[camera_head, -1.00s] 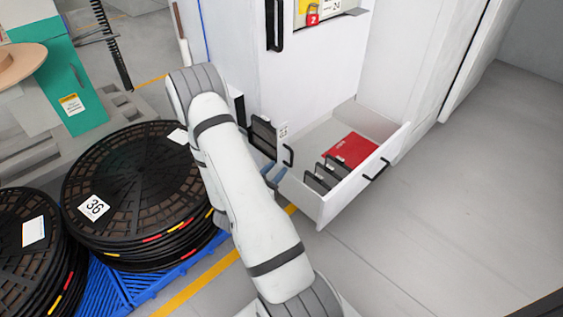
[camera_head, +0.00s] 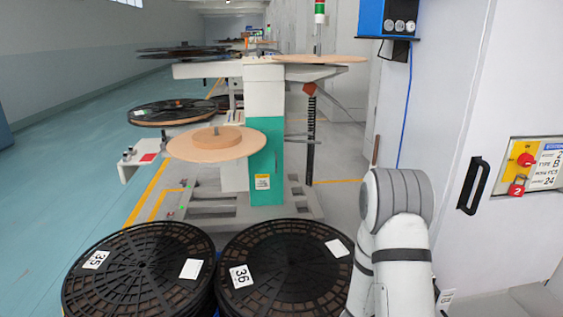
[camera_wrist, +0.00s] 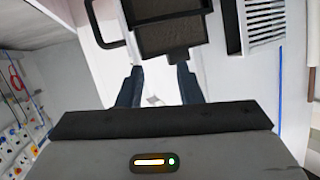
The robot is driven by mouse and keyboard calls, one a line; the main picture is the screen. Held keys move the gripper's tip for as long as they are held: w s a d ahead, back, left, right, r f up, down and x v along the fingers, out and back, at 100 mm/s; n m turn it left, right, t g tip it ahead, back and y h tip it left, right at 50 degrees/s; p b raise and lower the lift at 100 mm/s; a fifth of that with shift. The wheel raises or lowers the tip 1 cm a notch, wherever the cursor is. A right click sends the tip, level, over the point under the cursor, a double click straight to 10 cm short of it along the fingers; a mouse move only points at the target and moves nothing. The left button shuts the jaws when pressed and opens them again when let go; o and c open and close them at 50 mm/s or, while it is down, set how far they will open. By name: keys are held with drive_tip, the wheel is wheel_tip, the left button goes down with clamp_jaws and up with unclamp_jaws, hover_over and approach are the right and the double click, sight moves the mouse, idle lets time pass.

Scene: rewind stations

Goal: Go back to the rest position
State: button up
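My gripper (camera_wrist: 160,68) shows in the wrist view with its two dark fingers spread apart and only a pale surface visible between them. It is open and holds nothing that I can see. A dark boxy part (camera_wrist: 165,38) lies just beyond the fingertips; I cannot tell its distance or whether it touches them. In the head view my white arm rises at the lower right, in front of the white cabinet (camera_head: 490,110), and my gripper is out of sight there.
Two stacks of black reels, labelled 35 (camera_head: 135,275) and 36 (camera_head: 285,275), stand left of my arm. Behind them is a rewind station with a teal column (camera_head: 265,165) and a wooden disc (camera_head: 205,150). A black cabinet handle (camera_head: 474,186) juts out at right. The aisle floor (camera_head: 95,185) is clear.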

drive_tip(key=w+a+r+n+t+y+p, duration=0.1)
drive_tip(key=a+r+n+y+p, duration=0.1)
drive_tip(key=a+r+y+p, duration=0.5)
drive_tip(key=a+r+n+p, duration=0.1)
drive_tip(key=a+r+n, duration=0.25)
drive_tip(key=r, duration=0.65)
drive_tip(key=w+a+r+n+t+y+p, duration=0.15)
drive_tip(key=a+r+y+p, duration=0.25)
drive_tip(key=a+r, duration=0.4)
drive_tip(key=s+a+r+n+g+y+p, duration=0.1)
drive_tip(key=s+a+r+n+g+p, duration=0.2)
drive_tip(key=s+r+p, duration=0.9)
drive_tip(key=s+r+n+g, duration=0.3)
drive_tip(key=s+r+n, duration=0.1)
drive_tip(key=s+r, duration=0.5)
drive_tip(key=shift+s+r+y, duration=0.3)
drive_tip(key=shift+s, duration=0.2)
